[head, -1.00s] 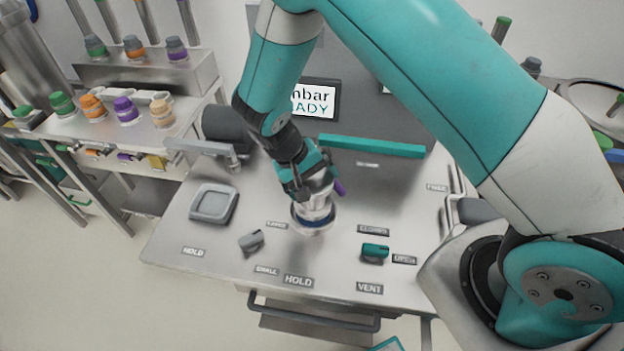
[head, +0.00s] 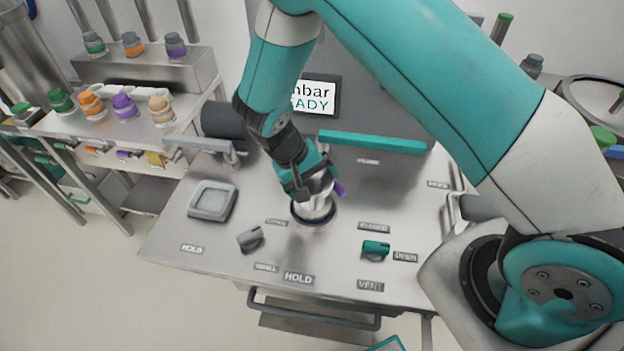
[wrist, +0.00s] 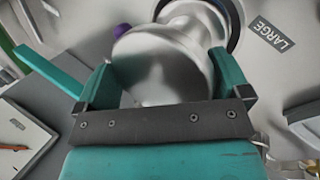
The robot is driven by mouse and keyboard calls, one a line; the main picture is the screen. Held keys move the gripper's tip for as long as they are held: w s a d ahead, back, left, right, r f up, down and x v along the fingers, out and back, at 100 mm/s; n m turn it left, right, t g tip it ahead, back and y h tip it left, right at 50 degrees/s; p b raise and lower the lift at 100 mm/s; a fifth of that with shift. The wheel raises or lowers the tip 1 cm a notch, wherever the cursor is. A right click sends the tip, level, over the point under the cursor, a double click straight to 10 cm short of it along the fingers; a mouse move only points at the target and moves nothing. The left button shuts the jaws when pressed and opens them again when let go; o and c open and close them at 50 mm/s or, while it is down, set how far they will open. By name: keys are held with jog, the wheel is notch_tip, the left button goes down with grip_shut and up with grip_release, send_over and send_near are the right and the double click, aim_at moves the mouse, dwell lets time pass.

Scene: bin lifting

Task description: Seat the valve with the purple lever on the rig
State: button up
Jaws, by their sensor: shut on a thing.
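The valve (head: 318,207) is a silver metal body with a purple lever (head: 339,188) on its right side. It stands at the round dark-rimmed port (head: 313,222) on the rig's grey top (head: 330,260). My gripper (head: 308,182) is shut on the valve's upper part from above. In the wrist view the silver valve (wrist: 160,62) lies between the two teal fingers, with the purple lever end (wrist: 121,30) beside it. The dark ring (wrist: 236,25) shows just past the valve's far end. Whether the valve's base is fully down in the port is hard to tell.
A grey knob (head: 250,239) and a green knob (head: 375,249) stand on the rig's front half. A square grey pad (head: 213,202) is at left, a teal bar (head: 372,144) at the back. A side bench (head: 150,135) holds several coloured-cap items.

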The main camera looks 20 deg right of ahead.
jog(key=shift+f+b, duration=0.35)
jog(key=shift+f, duration=0.2)
dwell(0.4)
jog(key=o, duration=1.2)
jog(key=shift+c, duration=0.2)
jog(key=shift+r+p, duration=3.3)
jog(key=shift+r, duration=1.2)
